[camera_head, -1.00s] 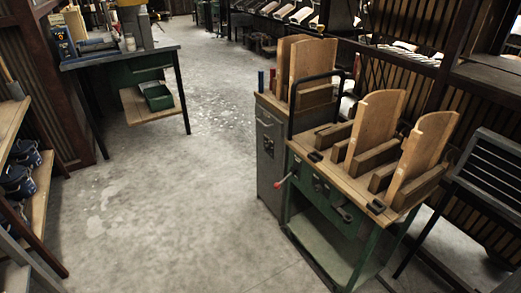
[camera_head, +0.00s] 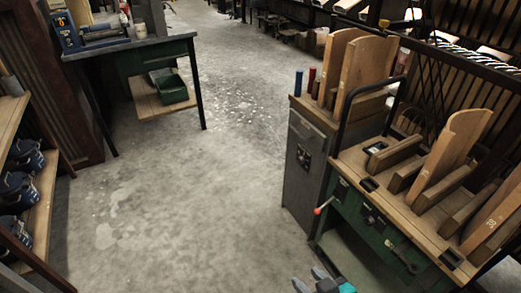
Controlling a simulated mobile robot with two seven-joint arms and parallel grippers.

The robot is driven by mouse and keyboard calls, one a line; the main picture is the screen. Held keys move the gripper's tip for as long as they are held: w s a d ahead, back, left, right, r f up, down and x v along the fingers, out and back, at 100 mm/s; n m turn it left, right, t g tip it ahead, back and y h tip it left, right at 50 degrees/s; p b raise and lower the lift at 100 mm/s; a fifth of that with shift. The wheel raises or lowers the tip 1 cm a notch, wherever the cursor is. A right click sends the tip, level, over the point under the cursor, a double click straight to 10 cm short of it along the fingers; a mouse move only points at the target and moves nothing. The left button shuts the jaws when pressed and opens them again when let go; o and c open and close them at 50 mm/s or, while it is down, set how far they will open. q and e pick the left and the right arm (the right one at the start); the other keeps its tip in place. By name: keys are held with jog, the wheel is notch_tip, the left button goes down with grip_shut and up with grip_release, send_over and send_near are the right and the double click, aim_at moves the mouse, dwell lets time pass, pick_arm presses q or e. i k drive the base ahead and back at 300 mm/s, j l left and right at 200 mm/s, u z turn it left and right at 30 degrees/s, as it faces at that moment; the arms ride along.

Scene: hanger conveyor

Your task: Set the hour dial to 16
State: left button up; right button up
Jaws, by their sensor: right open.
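I cannot make out an hour dial for certain in the head view. A blue box (camera_head: 62,25) with a small orange mark stands on the left workbench, too small to read. The green bench (camera_head: 368,228) at the right has a red-tipped lever (camera_head: 322,207) and dark fittings on its front, and no numbers can be read there. My right gripper (camera_head: 311,279) shows at the bottom edge, open and empty, over the floor in front of the green bench. My left gripper is out of view.
A grey cabinet (camera_head: 306,160) stands beside the green bench, both carrying upright wooden boards. The left workbench (camera_head: 130,47) has a green bin (camera_head: 172,90) on its lower shelf. A shelf with dark blue items (camera_head: 20,190) lines the left edge. The floor between is clear.

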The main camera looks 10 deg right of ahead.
aim_at(301, 160)
jog(key=i+u, duration=0.25)
jog(key=i, duration=1.1)
jog(key=i+j+z, duration=0.15)
jog(key=i+z, duration=0.3)
jog(key=i+j+z, duration=0.55)
jog(key=z, duration=0.25)
jog(key=i+j+z, duration=0.45)
jog(key=z, duration=0.25)
jog(key=i+j+z, duration=0.15)
jog(key=j+z, duration=0.5)
jog(key=i+j+z, duration=0.1)
jog(key=j+z, duration=0.2)
jog(key=j, duration=0.25)
